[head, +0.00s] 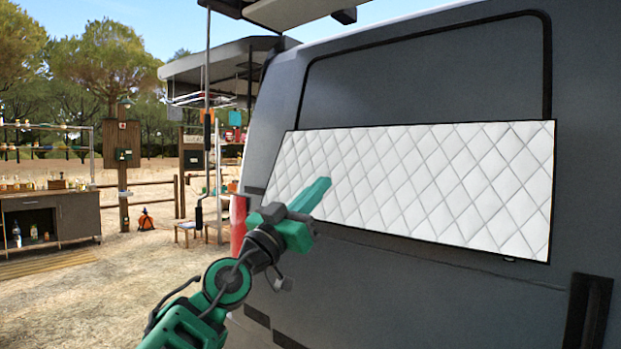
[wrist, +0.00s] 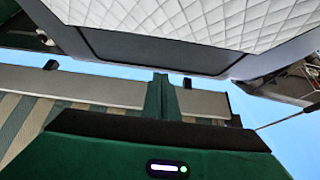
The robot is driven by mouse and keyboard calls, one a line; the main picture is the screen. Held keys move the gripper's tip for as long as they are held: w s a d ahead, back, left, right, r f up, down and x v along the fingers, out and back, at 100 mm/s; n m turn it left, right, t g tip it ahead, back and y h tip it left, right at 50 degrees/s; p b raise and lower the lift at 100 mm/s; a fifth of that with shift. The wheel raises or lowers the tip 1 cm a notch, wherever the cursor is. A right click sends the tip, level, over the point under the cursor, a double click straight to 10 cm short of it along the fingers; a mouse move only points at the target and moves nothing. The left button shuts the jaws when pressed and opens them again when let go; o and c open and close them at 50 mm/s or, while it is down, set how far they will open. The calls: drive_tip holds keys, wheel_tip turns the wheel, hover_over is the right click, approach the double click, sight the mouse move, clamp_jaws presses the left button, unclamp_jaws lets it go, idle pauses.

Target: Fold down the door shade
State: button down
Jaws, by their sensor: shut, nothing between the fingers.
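The door shade (head: 430,185) is a white quilted panel with a dark edge, lying across the grey van door (head: 430,70) below the window outline. It also shows at the top of the wrist view (wrist: 200,15). My gripper (head: 322,186) is shut and empty, a green wedge in front of the shade's left part in the head view. I cannot tell whether its tip touches the shade. In the wrist view the closed green fingers (wrist: 161,95) point up the picture. The gripper covers a small part of the shade's lower left.
A striped awning (wrist: 60,100) shows in the wrist view. A raised panel and a dark pole (head: 207,110) stand at the van's left edge. A wooden cabinet (head: 50,218) and shelves stand on sandy ground at the far left.

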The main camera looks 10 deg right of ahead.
drive_tip(key=x, duration=0.9)
drive_tip(key=shift+w+d, duration=0.2)
drive_tip(key=shift+d, duration=0.1)
drive_tip(key=shift+r, duration=0.1)
